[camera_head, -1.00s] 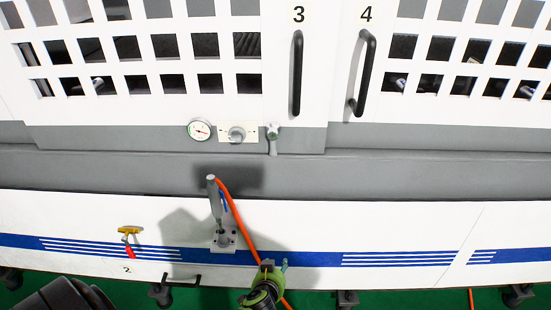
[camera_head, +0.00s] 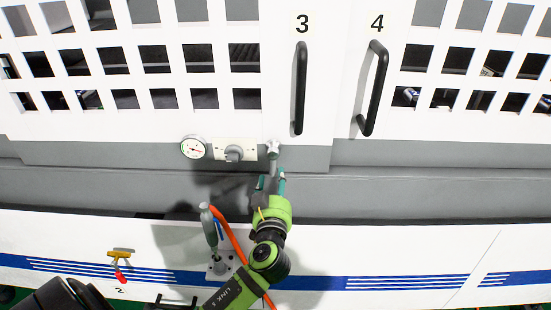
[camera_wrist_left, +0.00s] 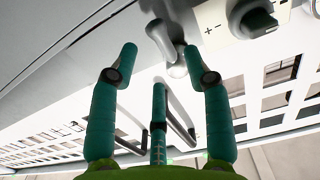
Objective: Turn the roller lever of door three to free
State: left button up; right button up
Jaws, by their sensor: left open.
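The roller lever of door three (camera_head: 273,149) is a small grey lever at the lower edge of the white door marked 3, just right of the dial knob. In the left wrist view the roller lever (camera_wrist_left: 162,38) hangs with its rounded end close to the gap between my fingertips. My left gripper (camera_head: 271,180) is just below the lever, with its green fingers pointing up at it. In the left wrist view the left gripper (camera_wrist_left: 161,58) is open, with nothing between its fingers; contact with the lever cannot be told. My right gripper is out of view.
A round gauge (camera_head: 194,147) and a plus-minus knob (camera_head: 234,153) sit left of the lever. Black handles of door 3 (camera_head: 300,88) and door 4 (camera_head: 372,88) stand out above. A grey joystick-like post (camera_head: 208,228) with an orange hose (camera_head: 232,237) rises beside my left arm.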

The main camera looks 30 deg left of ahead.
aim_at(275, 168)
pick_arm(q)
jog(key=p+x, duration=0.1)
jog(key=x, duration=0.2)
jog(key=p+x, duration=0.1)
jog(key=x, duration=0.1)
jog(key=shift+w+a+r, duration=0.2)
jog(key=shift+w+a, duration=0.05)
jog(key=shift+w, duration=0.05)
jog(key=shift+w+a+f, duration=0.1)
jog(key=shift+w+a, duration=0.1)
jog(key=shift+w, duration=0.1)
grip_shut()
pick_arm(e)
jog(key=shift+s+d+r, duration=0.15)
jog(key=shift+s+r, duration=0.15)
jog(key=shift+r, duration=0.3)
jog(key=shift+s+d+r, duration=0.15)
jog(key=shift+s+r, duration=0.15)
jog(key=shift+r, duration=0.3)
